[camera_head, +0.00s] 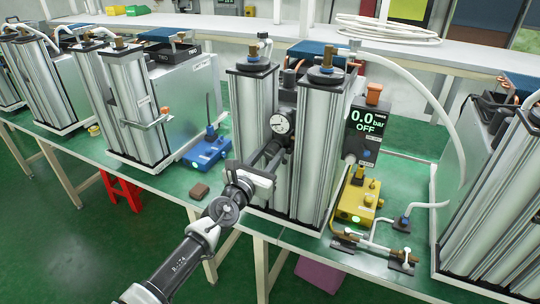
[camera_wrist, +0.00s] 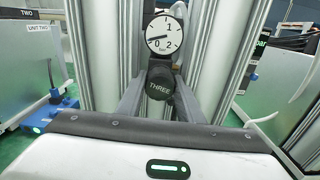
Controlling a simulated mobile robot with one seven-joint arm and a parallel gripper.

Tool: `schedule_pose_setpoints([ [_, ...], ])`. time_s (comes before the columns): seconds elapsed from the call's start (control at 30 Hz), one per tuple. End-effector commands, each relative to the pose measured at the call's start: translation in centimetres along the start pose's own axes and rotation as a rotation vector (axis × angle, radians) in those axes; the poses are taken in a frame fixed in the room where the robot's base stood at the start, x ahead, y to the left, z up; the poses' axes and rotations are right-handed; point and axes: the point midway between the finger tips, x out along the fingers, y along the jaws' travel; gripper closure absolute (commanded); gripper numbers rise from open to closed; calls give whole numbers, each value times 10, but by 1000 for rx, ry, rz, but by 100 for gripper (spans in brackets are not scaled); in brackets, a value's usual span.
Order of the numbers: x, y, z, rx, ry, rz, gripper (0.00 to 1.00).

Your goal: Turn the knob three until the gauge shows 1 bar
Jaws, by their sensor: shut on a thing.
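The knob three (camera_wrist: 160,82) is a dark round knob marked THREE, seen nearly end-on in the wrist view. My gripper (camera_wrist: 160,98) has one finger on each side of it and is shut on it. In the head view my gripper (camera_head: 268,156) reaches in at the front of the silver columns, and the knob is mostly hidden there. The round white gauge (camera_wrist: 165,34) sits just above the knob, with its needle pointing left and slightly down, near the 0. The gauge also shows in the head view (camera_head: 282,123). The display (camera_head: 367,122) reads 0.0 bar, OFF.
Silver columns (camera_head: 308,150) stand close on both sides of the knob. A yellow box (camera_head: 357,198) stands to the right and a blue box (camera_head: 207,150) to the left. A brown block (camera_head: 199,191) lies on the green bench top (camera_head: 170,186). Hoses run at the right.

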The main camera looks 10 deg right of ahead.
Motion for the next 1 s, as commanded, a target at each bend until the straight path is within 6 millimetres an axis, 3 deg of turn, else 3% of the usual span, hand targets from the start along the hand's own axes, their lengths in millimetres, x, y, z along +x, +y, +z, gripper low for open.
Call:
schedule_pose_setpoints([
  [1.0,0,-1,-3,905,0,-1,89],
])
